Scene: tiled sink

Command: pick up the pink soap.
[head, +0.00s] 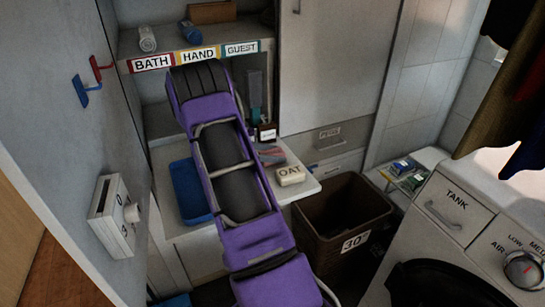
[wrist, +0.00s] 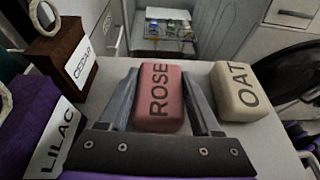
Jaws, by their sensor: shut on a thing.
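The pink soap (wrist: 160,95), marked ROSE, is between the two fingers of my gripper (wrist: 161,84) in the wrist view. The gripper is shut on it, one finger along each side. The soap's near end is by the gripper's dark palm. I cannot tell whether its underside touches the white shelf (wrist: 262,140) or is just above it. In the head view my purple arm reaches down over the shelf and hides most of the gripper.
A cream soap (wrist: 240,90) marked OAT lies close right of the right finger. A brown CEDAR block (wrist: 62,62) and a purple LILAC item (wrist: 30,125) stand at left. In the head view, a blue tray (head: 188,192) lies left and a brown bin (head: 340,212) stands right.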

